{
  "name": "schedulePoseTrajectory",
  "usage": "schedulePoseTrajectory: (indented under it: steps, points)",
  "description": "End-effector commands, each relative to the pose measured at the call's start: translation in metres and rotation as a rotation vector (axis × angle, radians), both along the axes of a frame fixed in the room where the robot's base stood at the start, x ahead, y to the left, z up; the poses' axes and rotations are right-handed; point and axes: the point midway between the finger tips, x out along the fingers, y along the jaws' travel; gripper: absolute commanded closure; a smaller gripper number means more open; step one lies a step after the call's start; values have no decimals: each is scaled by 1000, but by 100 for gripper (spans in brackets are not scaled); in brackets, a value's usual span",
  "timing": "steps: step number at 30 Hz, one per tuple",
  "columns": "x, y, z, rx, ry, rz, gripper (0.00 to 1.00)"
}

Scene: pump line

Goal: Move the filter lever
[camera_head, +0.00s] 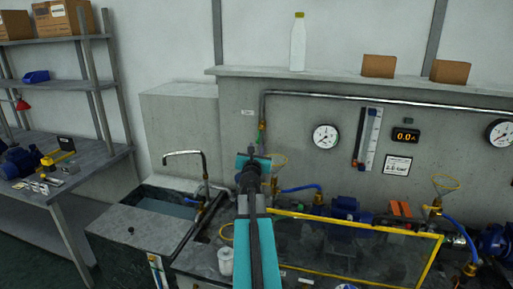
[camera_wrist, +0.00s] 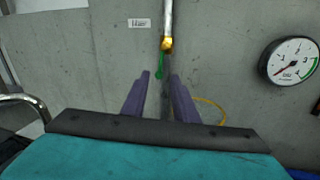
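The filter lever is a small green handle (camera_wrist: 160,65) under a brass fitting at the bottom of a vertical metal pipe, below a small wall label (camera_wrist: 139,22) in the wrist view. In the head view the lever (camera_head: 260,141) is small, just above my gripper (camera_head: 259,152). In the wrist view my gripper (camera_wrist: 160,77) has two purple fingers standing apart, with nothing held. The lever's lower end appears in line with the gap between the fingertips. I cannot tell how far the tips are from it in depth.
A sink (camera_head: 165,203) with a curved tap stands left. A yellow-edged clear panel (camera_head: 350,245) and blue pumps are right. A pressure gauge (camera_wrist: 290,60) hangs right of the lever. A yellow ring (camera_head: 277,160) is close beside my gripper.

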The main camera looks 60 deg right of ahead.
Motion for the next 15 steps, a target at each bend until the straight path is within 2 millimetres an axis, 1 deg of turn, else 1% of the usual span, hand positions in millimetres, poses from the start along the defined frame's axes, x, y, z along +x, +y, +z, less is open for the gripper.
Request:
schedulePoseTrajectory:
  steps: [1,6,15]
  points:
    - [-3,5,0,0,0,0,74]
    - [-7,13,0,0,-1,0,74]
    - [-8,15,0,0,-1,0,74]
